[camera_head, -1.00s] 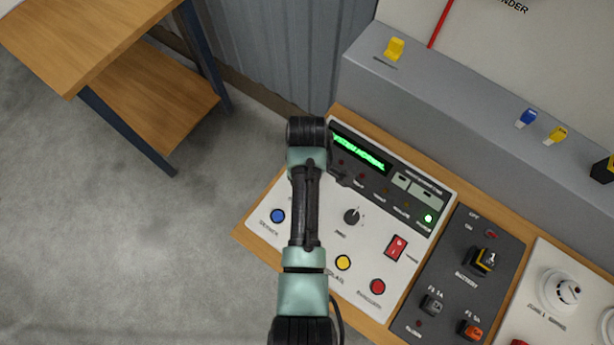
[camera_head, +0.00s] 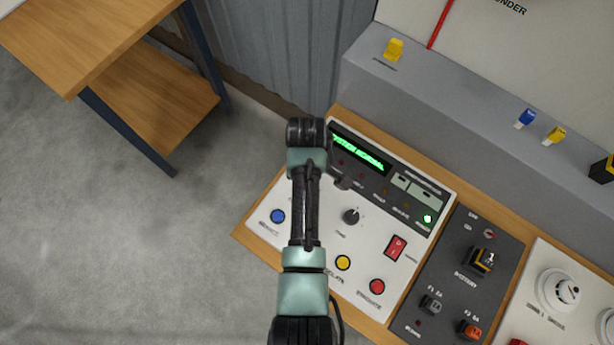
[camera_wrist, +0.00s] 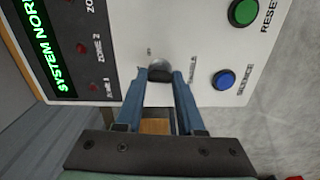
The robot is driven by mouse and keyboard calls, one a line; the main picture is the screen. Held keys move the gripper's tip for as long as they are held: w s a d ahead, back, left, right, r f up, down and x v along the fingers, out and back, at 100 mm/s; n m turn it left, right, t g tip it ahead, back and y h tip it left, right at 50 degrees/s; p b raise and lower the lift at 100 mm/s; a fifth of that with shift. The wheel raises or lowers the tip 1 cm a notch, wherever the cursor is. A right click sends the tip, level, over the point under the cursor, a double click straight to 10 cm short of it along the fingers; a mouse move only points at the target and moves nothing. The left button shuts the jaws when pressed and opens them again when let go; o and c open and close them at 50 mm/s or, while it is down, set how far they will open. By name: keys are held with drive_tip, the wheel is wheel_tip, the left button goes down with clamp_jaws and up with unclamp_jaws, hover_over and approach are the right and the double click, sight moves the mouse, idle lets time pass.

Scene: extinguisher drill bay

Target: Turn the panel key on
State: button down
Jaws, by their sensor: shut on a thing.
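The white control panel (camera_head: 366,247) lies below my arm in the head view, with a green lit display reading SYSTEM NORMAL. The panel key (camera_wrist: 159,67) is a small dark piece on the panel face in the wrist view. My gripper (camera_wrist: 160,76) has its two blue fingers at either side of the key, shut on it. The fingers hide part of the key and its markings, so I cannot read its position. In the head view, my arm covers the key and the gripper.
Blue (camera_wrist: 223,79) and green (camera_wrist: 243,12) buttons sit right of the fingers in the wrist view. A black knob (camera_head: 351,216), red switch (camera_head: 395,247), yellow button (camera_head: 343,262) and red button (camera_head: 377,286) share the panel. A dark battery panel (camera_head: 459,259) adjoins it. A wooden bench (camera_head: 80,40) stands upper left.

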drive_tip(key=m+p, duration=0.2)
drive_tip(key=m, duration=0.4)
drive_tip(key=shift+r, duration=0.15)
drive_tip(key=m+p, duration=0.1)
drive_tip(key=m, duration=0.4)
idle(0.4)
drive_tip(key=c, duration=0.5)
unclamp_jaws()
wheel_tip(320, 180, up, 13)
drive_tip(key=shift+f+b, duration=0.1)
drive_tip(key=shift+b, duration=0.8)
